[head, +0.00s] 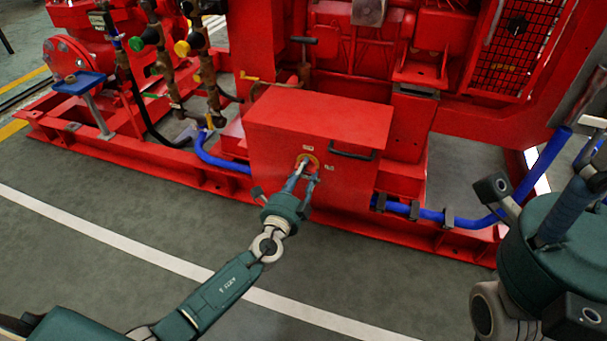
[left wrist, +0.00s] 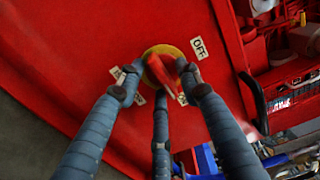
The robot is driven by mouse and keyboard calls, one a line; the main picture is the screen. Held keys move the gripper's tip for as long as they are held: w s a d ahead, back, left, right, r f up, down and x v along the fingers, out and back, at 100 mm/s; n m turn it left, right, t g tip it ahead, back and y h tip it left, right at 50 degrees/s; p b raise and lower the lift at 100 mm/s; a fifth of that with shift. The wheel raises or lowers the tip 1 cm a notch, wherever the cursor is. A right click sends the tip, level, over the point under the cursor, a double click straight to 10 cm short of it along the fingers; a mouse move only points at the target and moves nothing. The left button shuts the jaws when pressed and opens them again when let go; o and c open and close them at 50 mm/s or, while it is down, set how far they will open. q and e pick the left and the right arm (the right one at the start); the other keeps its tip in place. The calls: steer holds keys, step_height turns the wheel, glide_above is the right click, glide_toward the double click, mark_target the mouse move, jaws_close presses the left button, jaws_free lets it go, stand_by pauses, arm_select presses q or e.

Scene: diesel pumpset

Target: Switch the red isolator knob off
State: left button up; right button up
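The red isolator knob (left wrist: 160,72) sits on a round yellow plate (left wrist: 172,50) on the face of a red box (head: 318,110). In the left wrist view its bar slants from upper left to lower right. An OFF label (left wrist: 199,48) is at its upper right. The bar does not point at that label; its lower end is near another, unreadable label (left wrist: 182,98). My left gripper (head: 307,172) is at the knob, its fingers apart around it; I see no clear grip. My right gripper (head: 565,215) is at the right edge, its fingertips not clearly shown.
The box has a black handle (head: 352,152) right of the knob. Blue hoses (head: 432,214) run along the red base frame (head: 160,172). Valves and pipes stand at the left. The green floor (head: 120,215) in front is clear.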

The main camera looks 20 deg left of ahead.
arm_select(q)
steer(key=shift+c, duration=0.3)
jaws_close()
